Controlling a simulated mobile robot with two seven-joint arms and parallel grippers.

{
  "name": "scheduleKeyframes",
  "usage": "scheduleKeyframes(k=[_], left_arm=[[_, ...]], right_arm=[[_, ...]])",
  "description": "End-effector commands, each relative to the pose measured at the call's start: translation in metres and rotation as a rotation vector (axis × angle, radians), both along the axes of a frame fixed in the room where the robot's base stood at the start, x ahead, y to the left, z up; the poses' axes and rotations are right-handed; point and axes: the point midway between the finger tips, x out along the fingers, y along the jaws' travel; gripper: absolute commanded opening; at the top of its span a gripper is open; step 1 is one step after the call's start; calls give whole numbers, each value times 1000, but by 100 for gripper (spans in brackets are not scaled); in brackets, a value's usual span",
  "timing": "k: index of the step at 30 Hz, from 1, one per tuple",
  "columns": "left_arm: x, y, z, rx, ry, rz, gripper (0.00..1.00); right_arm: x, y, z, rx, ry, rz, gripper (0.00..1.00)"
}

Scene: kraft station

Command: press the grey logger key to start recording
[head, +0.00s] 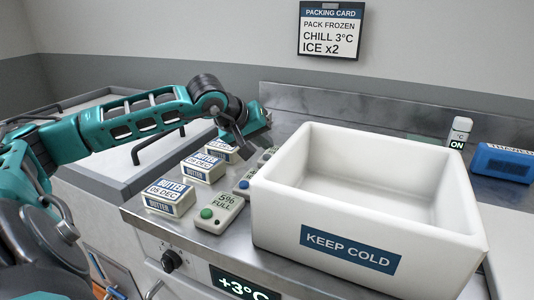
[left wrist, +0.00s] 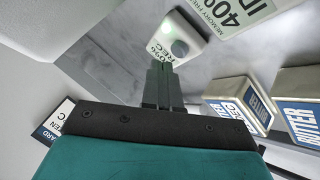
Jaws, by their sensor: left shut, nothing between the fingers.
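In the left wrist view a small pale logger (left wrist: 190,28) marked REC carries a round grey key (left wrist: 180,48). My left gripper (left wrist: 161,66) is shut and empty, its fingertips over the REC lettering, close to the key. I cannot tell whether they touch. In the head view my left gripper (head: 245,146) reaches down behind the butter packs. One logger (head: 221,219) there reads 5% FULL and has a green key (head: 207,213). Another has a blue key (head: 243,184). A further one (head: 266,155) is partly hidden by the gripper and the white box. My right gripper is out of view.
A large white KEEP COLD box (head: 279,215) stands just right of the loggers. Several butter packs (head: 168,197) stand to their left. A white ON device (head: 459,132) and a blue device (head: 502,160) are at the right. A packing card (head: 331,31) hangs on the wall.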

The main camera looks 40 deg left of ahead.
Motion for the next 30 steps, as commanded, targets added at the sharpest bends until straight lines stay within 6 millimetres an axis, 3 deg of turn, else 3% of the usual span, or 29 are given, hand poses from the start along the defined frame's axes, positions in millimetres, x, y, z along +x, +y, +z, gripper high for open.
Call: scheduleKeyframes(k=[8, 22, 30], left_arm=[[0, 0, 4, 0, -1, 0, 0], [0, 0, 49, 0, -1, 0, 0], [0, 0, 50, 0, -1, 1, 0]], right_arm=[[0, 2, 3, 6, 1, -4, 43], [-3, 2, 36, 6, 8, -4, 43], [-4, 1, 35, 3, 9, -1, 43]])
